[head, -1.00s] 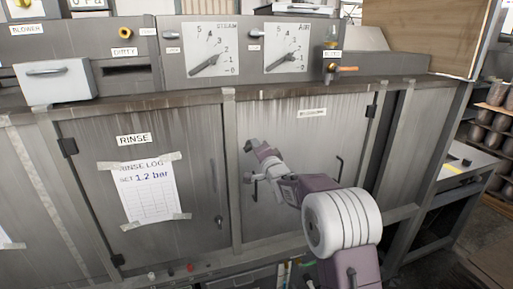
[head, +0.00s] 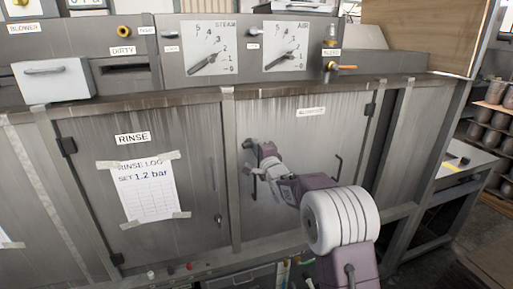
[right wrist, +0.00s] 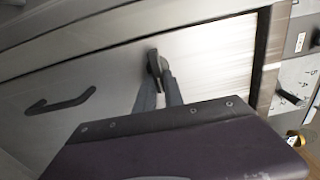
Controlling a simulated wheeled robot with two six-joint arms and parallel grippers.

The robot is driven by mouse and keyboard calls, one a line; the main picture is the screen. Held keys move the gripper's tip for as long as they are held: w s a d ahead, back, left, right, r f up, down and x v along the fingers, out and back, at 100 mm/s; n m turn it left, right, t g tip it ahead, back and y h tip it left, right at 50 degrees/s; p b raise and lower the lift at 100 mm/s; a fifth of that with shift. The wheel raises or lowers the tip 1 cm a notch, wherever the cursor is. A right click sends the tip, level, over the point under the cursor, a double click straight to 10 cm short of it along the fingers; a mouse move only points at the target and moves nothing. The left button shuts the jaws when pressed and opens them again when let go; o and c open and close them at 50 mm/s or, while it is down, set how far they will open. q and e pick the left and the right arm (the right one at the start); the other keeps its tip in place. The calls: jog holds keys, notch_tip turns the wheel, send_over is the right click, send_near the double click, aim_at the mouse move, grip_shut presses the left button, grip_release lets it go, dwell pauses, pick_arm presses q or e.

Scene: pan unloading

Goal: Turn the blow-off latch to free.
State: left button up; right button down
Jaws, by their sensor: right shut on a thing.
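The blow-off latch (right wrist: 154,64) is a small dark turn-handle on the grey cabinet door (head: 300,150). It shows between my fingertips in the right wrist view. In the head view my arm and gripper cover it, so its exact angle is hard to read. My right gripper (head: 251,171) is at the left part of this door, its two dark fingers (right wrist: 159,88) shut on the latch. The label (head: 311,112) on this door is too blurred to read. My left gripper is not in view.
A bar handle (head: 338,172) stands out from the same door, right of my gripper; it also shows in the right wrist view (right wrist: 60,102). The rinse door (head: 95,190) with its paper log is at the left. STEAM and AIR dials (head: 286,46) are above.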

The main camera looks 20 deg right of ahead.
jog(key=c, duration=1.4)
grip_release()
jog(key=shift+c, duration=0.2)
jog(key=s+b, duration=0.3)
jog(key=s, duration=0.6)
jog(key=shift+d, duration=0.15)
